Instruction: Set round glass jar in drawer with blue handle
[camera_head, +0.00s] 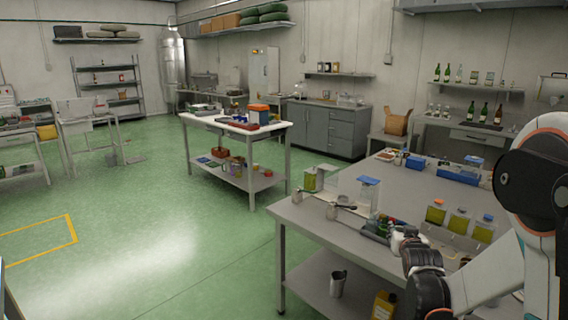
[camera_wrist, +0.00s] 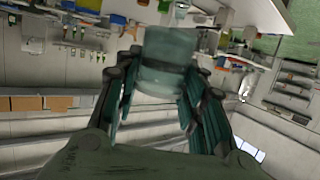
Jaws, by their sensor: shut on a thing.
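My gripper (camera_wrist: 160,92) is shut on a round glass jar (camera_wrist: 162,62), pale and see-through, held between its fingers in the wrist view. In the head view my arm reaches in from the right, and the dark wrist part hides most of the gripper; a pale shape that looks like the jar (camera_head: 398,238) shows at its end, above the near bench. No blue drawer handle can be made out. A grey cabinet (camera_head: 342,132) with drawers stands against the back wall, and its handle colours are too small to tell.
The near grey bench (camera_head: 305,222) carries bottles with yellow-green liquid (camera_head: 459,220), a blue tray (camera_head: 457,176) and small items close to my arm. A white-topped table (camera_head: 268,131) stands mid-hall. Green floor (camera_head: 165,230) is free at left.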

